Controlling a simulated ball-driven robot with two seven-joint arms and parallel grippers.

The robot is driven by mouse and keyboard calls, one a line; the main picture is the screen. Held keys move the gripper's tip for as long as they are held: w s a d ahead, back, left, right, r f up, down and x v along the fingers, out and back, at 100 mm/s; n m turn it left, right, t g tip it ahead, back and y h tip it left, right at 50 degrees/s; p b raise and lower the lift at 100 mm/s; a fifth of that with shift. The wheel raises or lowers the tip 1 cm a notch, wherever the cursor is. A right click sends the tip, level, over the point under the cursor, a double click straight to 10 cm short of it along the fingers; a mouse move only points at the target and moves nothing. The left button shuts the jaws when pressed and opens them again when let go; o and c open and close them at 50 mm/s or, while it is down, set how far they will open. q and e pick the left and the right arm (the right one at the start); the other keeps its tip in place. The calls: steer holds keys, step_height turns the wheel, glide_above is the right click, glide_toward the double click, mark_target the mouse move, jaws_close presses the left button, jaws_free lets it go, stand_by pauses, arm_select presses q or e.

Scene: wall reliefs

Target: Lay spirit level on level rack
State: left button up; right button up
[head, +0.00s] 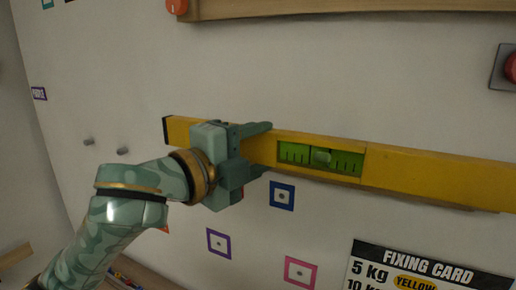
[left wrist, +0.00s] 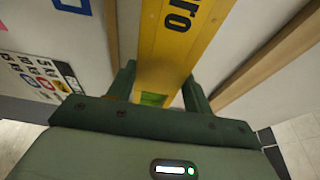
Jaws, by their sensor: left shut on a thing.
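The yellow spirit level (head: 430,175) lies lengthwise across the head view in front of the wall, its right end running out of the picture and dipping a little. Its green vial window (head: 320,159) faces me. My left gripper (head: 255,150) is shut on the level, left of that window. In the left wrist view the level (left wrist: 180,45) runs away between the two fingers of my left gripper (left wrist: 165,95). No clearly recognisable level rack shows; two grey pegs (head: 105,146) stick out of the wall at the left, apart from the level. My right gripper is not in view.
A wooden board (head: 330,10) with an orange-red knob (head: 177,6) crosses the wall above. A grey plate with a red button (head: 510,68) is at the right edge. A fixing card (head: 420,270) and several flat coloured square markers (head: 282,195) are on the wall below.

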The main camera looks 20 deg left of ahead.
arm_select(q)
steer(key=shift+r, duration=0.1)
steer(key=shift+w+p, duration=0.15)
steer(key=shift+p, duration=0.25)
steer(key=shift+w+d, duration=0.1)
steer(key=shift+w, duration=0.4)
steer(key=shift+w+d+p, duration=0.3)
steer(key=shift+w+p, duration=0.05)
steer(key=shift+w, duration=1.1)
steer(key=shift+w+d+p, duration=0.25)
steer(key=shift+w+p, duration=0.15)
steer(key=shift+w, duration=1)
steer(key=shift+w+d+p, duration=0.3)
steer(key=shift+w+p, duration=0.05)
steer(key=shift+w, duration=1.1)
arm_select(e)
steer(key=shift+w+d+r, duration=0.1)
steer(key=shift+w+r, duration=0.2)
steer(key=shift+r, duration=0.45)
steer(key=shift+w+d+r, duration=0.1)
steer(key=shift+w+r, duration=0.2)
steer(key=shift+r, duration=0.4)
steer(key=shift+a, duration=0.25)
arm_select(q)
steer(key=shift+f, duration=0.4)
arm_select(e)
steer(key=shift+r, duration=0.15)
